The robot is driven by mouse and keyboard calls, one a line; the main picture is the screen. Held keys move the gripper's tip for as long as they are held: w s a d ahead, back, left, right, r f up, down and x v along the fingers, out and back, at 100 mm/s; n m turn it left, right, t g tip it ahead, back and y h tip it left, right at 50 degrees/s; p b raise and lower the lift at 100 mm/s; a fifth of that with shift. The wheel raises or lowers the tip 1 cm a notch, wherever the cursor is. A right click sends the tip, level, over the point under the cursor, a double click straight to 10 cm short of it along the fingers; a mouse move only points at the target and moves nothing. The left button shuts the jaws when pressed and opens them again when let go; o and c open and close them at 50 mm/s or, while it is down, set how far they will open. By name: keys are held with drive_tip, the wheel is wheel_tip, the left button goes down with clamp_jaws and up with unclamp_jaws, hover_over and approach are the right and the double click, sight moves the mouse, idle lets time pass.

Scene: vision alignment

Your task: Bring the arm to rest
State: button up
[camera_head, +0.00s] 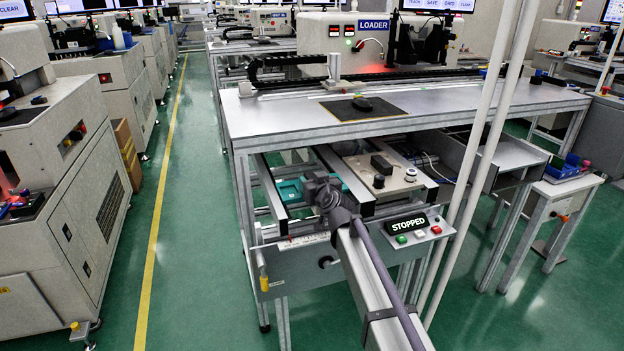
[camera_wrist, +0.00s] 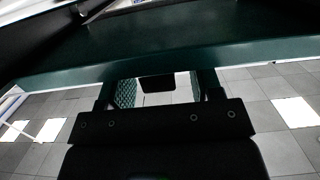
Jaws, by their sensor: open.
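My arm (camera_head: 370,285) reaches from the bottom of the head view to the front of the loader bench. Its dark wrist joint (camera_head: 325,192) is in front of the lower shelf, and my gripper's fingers cannot be made out there. In the wrist view my gripper (camera_wrist: 160,82) shows two fingers with green textured pads, standing apart. A small dark block (camera_wrist: 157,84) appears between them; I cannot tell whether it is part of the gripper or lies beyond it.
The loader bench (camera_head: 240,125) has a teal part (camera_head: 290,190) on its lower level and a control box reading "STOPPED" (camera_head: 408,225). White poles (camera_head: 470,170) rise at the right. A small side table (camera_head: 550,188) stands right. The green floor (camera_head: 195,270) is clear at left.

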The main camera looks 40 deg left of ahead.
drive_tip(key=p+v, duration=0.1)
drive_tip(key=v, duration=0.8)
drive_tip(key=s+d+f+g+h, duration=0.2)
drive_tip(key=s+f+g, duration=0.2)
drive_tip(key=s+f, duration=0.15)
drive_tip(key=s+d+f+m+g+h, duration=0.2)
drive_tip(key=d+f+m+h, duration=0.15)
drive_tip(key=d, duration=1.65)
drive_tip(key=s+d+f+m+g+h, duration=0.1)
drive_tip(key=s+d+f+m+h, duration=0.2)
drive_tip(key=d, duration=1.6)
drive_tip(key=d+f+m+g+h, duration=0.25)
drive_tip(key=d+m+h, duration=0.25)
drive_tip(key=d, duration=1.5)
wheel_tip(320, 180, up, 20)
drive_tip(key=p, duration=2)
drive_tip(key=shift+d+f+t, duration=0.2)
drive_tip(key=shift+d+t, duration=0.15)
